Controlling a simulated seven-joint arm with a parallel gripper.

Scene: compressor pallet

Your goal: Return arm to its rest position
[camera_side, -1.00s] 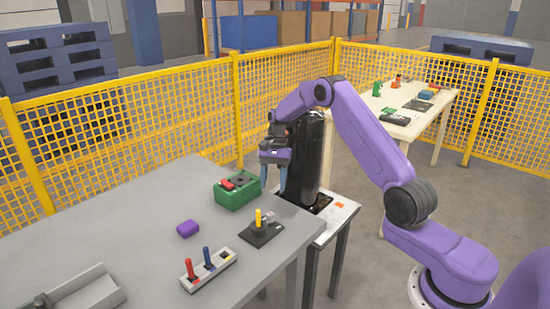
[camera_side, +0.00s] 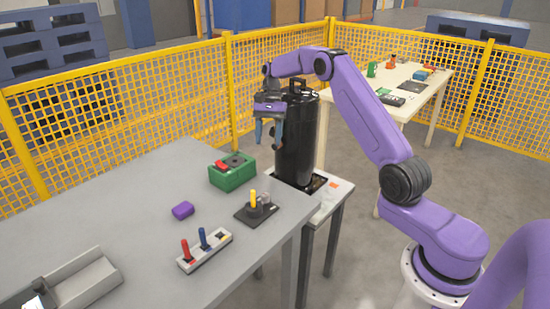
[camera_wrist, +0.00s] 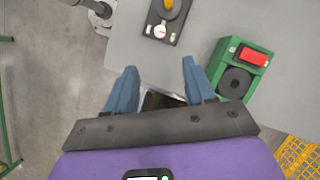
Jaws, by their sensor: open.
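My gripper (camera_side: 268,142) is open and empty, raised in the air with its fingers pointing down. In the side view it hangs in front of and slightly left of the upper part of a tall black cylinder (camera_side: 297,150), which stands upright on a small white stand (camera_side: 338,190). Whether they touch cannot be told. In the wrist view the two blue fingers of my gripper (camera_wrist: 160,70) are spread apart, with floor, table edge and part of a dark-centred object (camera_wrist: 160,99) showing between them. That object is partly hidden by the gripper.
The grey table (camera_side: 125,205) carries a green box (camera_side: 232,173), a black base with a yellow knob (camera_side: 257,209), a purple block (camera_side: 183,210), a lever panel (camera_side: 205,250) and a grey tray (camera_side: 75,282). A yellow fence (camera_side: 150,105) runs behind. A cream table (camera_side: 430,92) stands beyond.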

